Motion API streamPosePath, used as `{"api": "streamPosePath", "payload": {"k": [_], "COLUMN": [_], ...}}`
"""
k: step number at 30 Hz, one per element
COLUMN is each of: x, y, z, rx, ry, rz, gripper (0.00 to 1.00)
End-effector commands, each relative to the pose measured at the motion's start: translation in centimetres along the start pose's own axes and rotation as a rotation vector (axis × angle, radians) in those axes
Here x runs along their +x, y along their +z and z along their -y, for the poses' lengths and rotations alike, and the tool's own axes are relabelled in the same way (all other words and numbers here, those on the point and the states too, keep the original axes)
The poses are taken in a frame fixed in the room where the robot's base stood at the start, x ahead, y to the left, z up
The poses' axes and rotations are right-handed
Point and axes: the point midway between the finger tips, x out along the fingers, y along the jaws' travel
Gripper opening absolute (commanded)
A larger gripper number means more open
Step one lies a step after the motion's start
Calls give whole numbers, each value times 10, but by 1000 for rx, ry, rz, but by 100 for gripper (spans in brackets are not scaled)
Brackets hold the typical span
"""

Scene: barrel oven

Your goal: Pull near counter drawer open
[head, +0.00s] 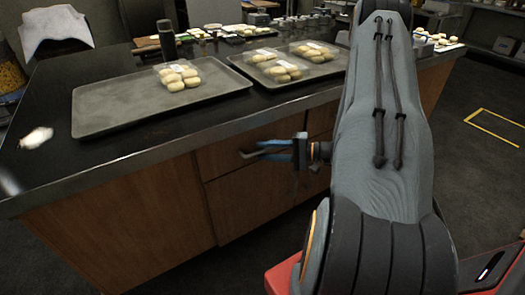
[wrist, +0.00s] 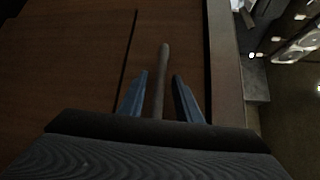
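The near counter drawer (head: 222,158) is a brown wooden front just under the dark countertop, and it looks closed, flush with the fronts around it. Its bar handle (head: 247,153) is partly hidden by my gripper (head: 278,150). In the wrist view the handle (wrist: 161,80) runs up between the two blue fingers of my gripper (wrist: 160,95). The fingers are apart, with a visible gap on each side of the handle. I see no contact with it.
The black countertop (head: 50,175) overhangs the drawers above my gripper. A tray (head: 115,117) and a second tray (head: 318,72) hold wrapped pale rolls. A lower wooden front (head: 240,205) is below. Floor is open at right.

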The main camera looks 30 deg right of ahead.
Motion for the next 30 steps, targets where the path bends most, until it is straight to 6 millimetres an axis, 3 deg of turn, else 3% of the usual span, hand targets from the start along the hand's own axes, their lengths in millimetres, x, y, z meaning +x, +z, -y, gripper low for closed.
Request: {"api": "streamPosePath", "payload": {"k": [4,13,19,30], "x": [10,12,11,8], "y": [0,-1,-1,4], "z": [0,0,0,-1], "rx": [1,1,1,2], "ry": [1,0,1,1], "rz": [-1,-3,-3,-2], "gripper": [31,31,0,0]}}
